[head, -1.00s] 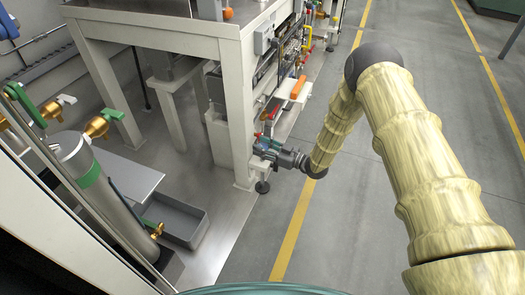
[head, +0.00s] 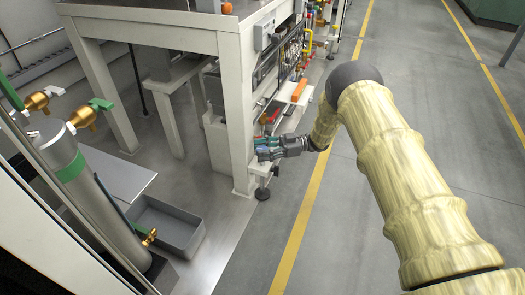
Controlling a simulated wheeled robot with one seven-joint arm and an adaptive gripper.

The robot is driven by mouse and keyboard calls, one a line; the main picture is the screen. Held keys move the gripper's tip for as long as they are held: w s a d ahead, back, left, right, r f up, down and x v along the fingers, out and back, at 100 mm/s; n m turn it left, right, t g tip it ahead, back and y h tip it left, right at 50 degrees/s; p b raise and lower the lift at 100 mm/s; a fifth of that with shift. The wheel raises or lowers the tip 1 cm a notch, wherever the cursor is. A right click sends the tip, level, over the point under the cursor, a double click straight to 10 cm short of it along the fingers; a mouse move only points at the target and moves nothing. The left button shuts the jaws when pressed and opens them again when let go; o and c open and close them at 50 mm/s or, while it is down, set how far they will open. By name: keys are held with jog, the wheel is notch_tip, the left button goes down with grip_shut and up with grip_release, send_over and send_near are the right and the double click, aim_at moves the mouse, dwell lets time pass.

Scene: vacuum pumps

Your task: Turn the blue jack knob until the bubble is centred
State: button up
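My gripper (head: 266,149) is in the head view at the lower front corner of the pale machine frame. It points left, with its teal fingers just above the white foot bracket (head: 261,170). The fingers are too small to show whether they are apart or closed, or whether they touch anything. I cannot make out a blue jack knob; it may be hidden by the fingers. A black levelling foot (head: 262,193) stands on the floor under the bracket. I cannot make out a bubble level.
The frame leg (head: 238,110) stands just left of my gripper. A white shelf (head: 291,94) carries an orange block (head: 299,91). A grey gas cylinder (head: 75,170) and a grey tray (head: 165,228) are at left.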

jog(key=shift+o, duration=0.3)
jog(key=shift+w+d, duration=0.1)
jog(key=shift+d, duration=0.25)
jog(key=shift+w+d, duration=0.1)
jog(key=shift+d, duration=0.5)
jog(key=shift+d, duration=0.1)
jog(key=shift+v, duration=2.9)
